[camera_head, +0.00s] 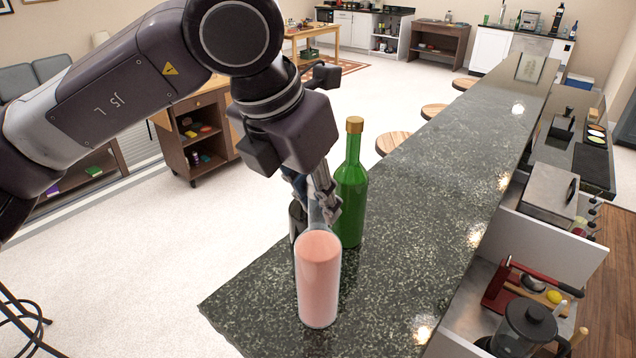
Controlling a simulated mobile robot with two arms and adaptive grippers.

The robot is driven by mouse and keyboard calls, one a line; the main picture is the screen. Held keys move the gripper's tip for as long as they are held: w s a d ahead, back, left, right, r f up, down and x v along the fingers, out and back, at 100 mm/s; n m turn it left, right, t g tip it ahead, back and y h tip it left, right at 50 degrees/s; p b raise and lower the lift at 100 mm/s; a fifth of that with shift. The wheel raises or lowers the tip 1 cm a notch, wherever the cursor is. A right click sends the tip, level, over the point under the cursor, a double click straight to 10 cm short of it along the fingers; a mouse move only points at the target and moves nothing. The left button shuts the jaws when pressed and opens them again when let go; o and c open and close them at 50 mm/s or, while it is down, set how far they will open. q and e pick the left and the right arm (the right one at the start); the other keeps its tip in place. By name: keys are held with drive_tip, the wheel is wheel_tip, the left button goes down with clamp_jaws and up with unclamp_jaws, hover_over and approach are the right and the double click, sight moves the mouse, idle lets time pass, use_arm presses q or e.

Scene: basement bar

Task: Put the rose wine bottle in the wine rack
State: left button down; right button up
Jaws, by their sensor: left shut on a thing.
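The rose wine bottle (318,282) is pink with a clear upper part and stands near the close end of the dark stone counter. My left gripper (318,205) comes down from above and is shut on the upper part of this bottle. The fingers hide the bottle's neck and top. I cannot tell whether its base touches the counter. A green bottle with a gold cap (351,190) stands upright just behind and to the right of it. My right gripper is not in view. I do not make out a wine rack.
The counter (430,190) runs away to the upper right, mostly clear. A dark object (297,222), partly hidden, is left of the gripper fingers. Stools (392,142) line the counter's left side.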

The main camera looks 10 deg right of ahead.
use_arm(q)
drive_tip(key=shift+r, duration=0.15)
drive_tip(key=c, duration=2.2)
unclamp_jaws()
drive_tip(key=shift+f, duration=0.25)
drive_tip(key=o, duration=0.5)
drive_tip(key=shift+s, duration=0.1)
drive_tip(key=shift+c, duration=0.2)
drive_tip(key=shift+r, duration=0.1)
